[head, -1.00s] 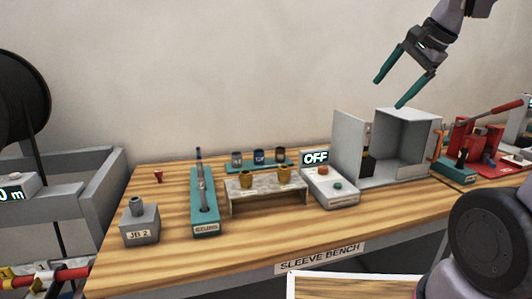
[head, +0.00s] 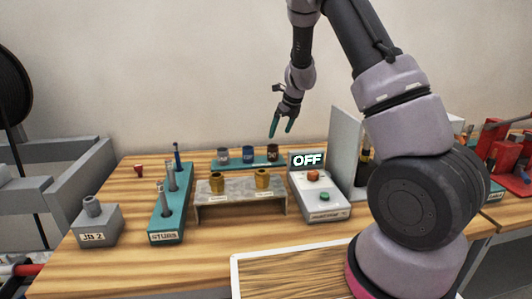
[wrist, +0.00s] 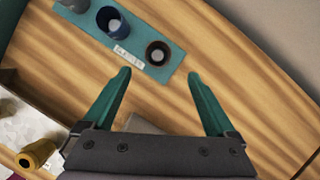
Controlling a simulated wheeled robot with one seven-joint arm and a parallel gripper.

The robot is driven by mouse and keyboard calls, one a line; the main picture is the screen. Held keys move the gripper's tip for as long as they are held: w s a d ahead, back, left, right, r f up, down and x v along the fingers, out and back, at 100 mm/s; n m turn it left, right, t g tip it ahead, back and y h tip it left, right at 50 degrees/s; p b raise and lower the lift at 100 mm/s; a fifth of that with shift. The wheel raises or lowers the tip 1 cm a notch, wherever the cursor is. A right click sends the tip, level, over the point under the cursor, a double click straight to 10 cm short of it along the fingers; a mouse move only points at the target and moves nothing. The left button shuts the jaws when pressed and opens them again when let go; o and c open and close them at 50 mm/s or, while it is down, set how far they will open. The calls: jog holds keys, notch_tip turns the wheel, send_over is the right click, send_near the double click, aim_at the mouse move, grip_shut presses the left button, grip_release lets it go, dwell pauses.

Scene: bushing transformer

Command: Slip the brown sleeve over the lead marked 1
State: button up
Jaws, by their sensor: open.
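The brown sleeve (head: 272,154) stands upright at the right end of a teal rack (head: 237,165). Beside it are a blue sleeve (head: 248,153) and a grey sleeve (head: 223,156). My gripper (head: 281,133) is open and empty, pointing down above the rack's right end. In the wrist view the brown sleeve (wrist: 158,54) shows as a dark ring just beyond and between the fingertips (wrist: 159,72), with nothing between the jaws. I cannot make out a lead marked 1. The grey cabinet (head: 344,150) at the right is mostly hidden behind my arm.
A teal STUBS holder (head: 171,205) and a JB 2 block (head: 93,222) stand left. Bare wood lies behind the rack.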

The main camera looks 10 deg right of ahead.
aim_at(273, 147)
jog(key=x, duration=0.9)
jog(key=shift+w+a+f, duration=0.2)
jog(key=shift+a+f, duration=0.1)
jog(key=shift+a, duration=0.05)
jog(key=c, duration=1.4)
notch_tip(273, 147, up, 15)
jog(key=shift+f, duration=0.2)
